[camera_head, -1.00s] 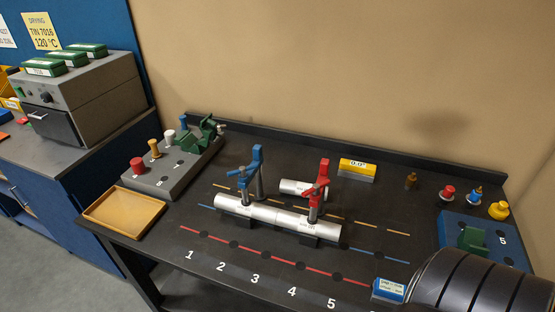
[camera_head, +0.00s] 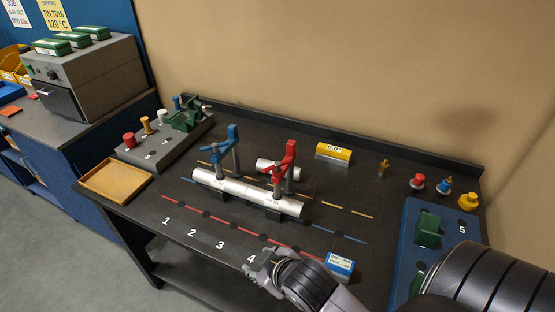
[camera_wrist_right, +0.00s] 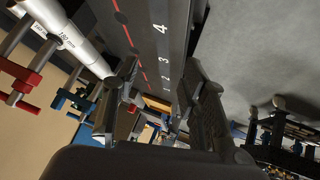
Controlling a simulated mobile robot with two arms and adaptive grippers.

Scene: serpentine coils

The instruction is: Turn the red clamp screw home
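The red clamp (camera_head: 282,162) stands over the right part of a silver tube (camera_head: 232,187) on the black bench. Its screw (camera_head: 276,178) points down at the tube; whether its tip touches cannot be told. In the right wrist view the red clamp (camera_wrist_right: 20,85) shows at the left edge, partly cut off. My right gripper (camera_head: 262,268) is low at the front of the bench near number 4, apart from the clamp. Its fingers (camera_wrist_right: 160,85) are spread with nothing between them. My left gripper is not in view.
A blue clamp (camera_head: 224,150) stands left of the red one on the same tube. A short tube piece (camera_head: 265,165) lies behind. A blue-and-white box (camera_head: 340,265) is just right of my right gripper. A wooden tray (camera_head: 115,180) sits at the left.

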